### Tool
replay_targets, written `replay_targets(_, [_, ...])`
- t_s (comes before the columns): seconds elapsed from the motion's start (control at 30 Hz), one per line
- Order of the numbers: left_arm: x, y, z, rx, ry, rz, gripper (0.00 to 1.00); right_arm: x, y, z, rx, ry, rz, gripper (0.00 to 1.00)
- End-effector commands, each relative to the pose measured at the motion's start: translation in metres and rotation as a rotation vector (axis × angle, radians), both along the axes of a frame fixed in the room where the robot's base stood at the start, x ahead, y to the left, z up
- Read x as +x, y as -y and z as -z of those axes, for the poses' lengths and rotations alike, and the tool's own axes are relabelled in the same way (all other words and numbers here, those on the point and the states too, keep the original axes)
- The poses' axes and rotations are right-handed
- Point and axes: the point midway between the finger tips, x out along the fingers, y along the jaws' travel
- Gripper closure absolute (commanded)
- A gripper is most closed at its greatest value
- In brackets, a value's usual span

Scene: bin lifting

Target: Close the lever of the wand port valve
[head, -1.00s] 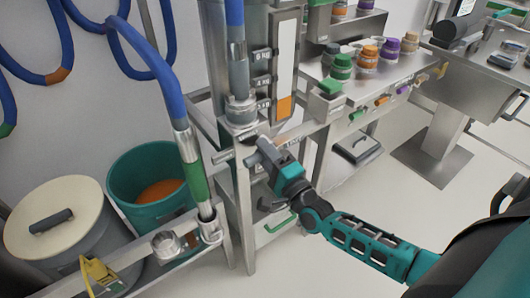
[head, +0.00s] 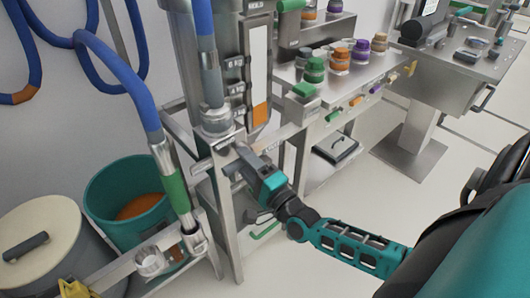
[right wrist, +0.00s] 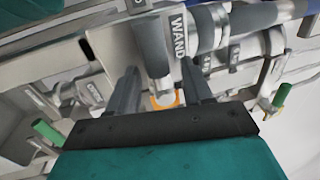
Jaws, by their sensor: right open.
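In the right wrist view, a plate lettered WAND (right wrist: 180,35) sits beside a dark grey grip-like part (right wrist: 153,45), just ahead of my fingers. I cannot tell surely whether this part is the valve lever. My right gripper (right wrist: 155,90) is open, its two fingers apart on either side of a small orange loop (right wrist: 166,100). In the head view, my right gripper (head: 237,160) is just below the metal fitting (head: 217,122) at the foot of the upright blue hose. The valve lever is not clear there. My left gripper is not in view.
A blue hose with a green band (head: 176,188) rests in a holder at left. A steel bench (head: 300,118) holds several coloured knobs. Floor at right is partly clear.

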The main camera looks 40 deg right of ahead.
Motion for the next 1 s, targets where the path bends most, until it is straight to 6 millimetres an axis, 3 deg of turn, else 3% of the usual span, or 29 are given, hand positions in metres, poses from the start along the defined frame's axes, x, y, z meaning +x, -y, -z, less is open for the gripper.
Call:
replay_targets(0.3, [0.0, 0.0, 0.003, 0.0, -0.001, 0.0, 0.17, -0.066, 0.005, 0.014, -0.001, -0.005, -0.001, 0.5])
replay_targets(0.5, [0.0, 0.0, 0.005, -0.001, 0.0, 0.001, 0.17, -0.098, 0.007, 0.02, 0.001, -0.002, 0.0, 0.5])
replay_targets(0.7, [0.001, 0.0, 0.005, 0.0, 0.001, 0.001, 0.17, -0.112, 0.008, 0.022, 0.002, 0.001, 0.0, 0.5])
replay_targets(1.0, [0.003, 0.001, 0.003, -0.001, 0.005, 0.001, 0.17, -0.112, 0.008, 0.022, 0.002, 0.001, 0.0, 0.5])
